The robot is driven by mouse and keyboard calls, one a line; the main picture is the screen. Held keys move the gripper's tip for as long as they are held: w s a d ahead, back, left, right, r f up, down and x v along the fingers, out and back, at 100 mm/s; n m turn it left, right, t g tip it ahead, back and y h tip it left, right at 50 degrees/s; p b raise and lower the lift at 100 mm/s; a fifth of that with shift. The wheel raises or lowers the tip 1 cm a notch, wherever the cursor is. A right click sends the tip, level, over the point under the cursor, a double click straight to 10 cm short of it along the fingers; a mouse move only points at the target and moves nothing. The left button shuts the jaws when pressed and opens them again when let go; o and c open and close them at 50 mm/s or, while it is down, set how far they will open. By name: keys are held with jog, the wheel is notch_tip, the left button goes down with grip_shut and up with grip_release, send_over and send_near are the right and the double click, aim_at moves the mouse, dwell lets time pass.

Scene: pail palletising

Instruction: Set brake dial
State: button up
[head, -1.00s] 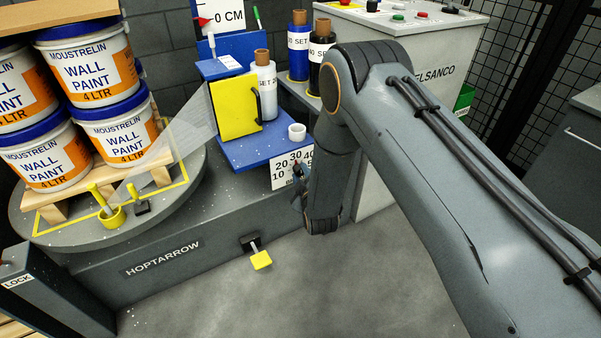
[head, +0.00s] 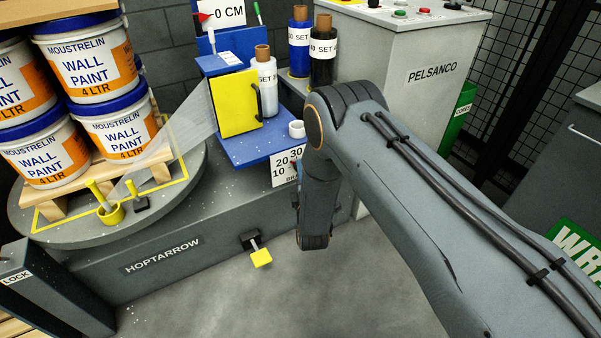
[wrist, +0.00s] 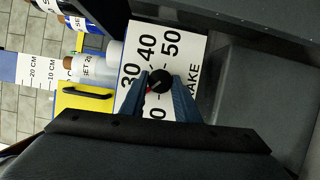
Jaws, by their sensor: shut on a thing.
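The brake dial is a black round knob (wrist: 159,80) with a red pointer, on a white scale plate (wrist: 135,64) in the wrist view. The pointer slants to the lower left, between the 30 and a partly hidden number. My gripper (wrist: 161,86) is shut on the knob, with one blue finger on each side of it. In the head view the plate (head: 284,170) hangs on the grey machine front below the blue shelf. My arm covers the plate's right part, the knob and most of my gripper there.
Left of the plate, a yellow pedal (head: 261,258) juts from the machine base. A yellow door (head: 237,103) and a white film roll (head: 264,88) stand above. Paint pails (head: 88,65) sit on a pallet on the turntable (head: 55,232). The grey control cabinet (head: 410,110) is behind my arm.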

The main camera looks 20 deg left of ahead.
jog(key=shift+d+f, duration=0.1)
dwell(0.3)
jog(key=o, duration=1)
jog(key=shift+o, duration=0.2)
jog(key=p+v, duration=0.1)
jog(key=v, duration=0.6)
jog(key=shift+s, duration=0.35)
jog(key=shift+d, duration=0.1)
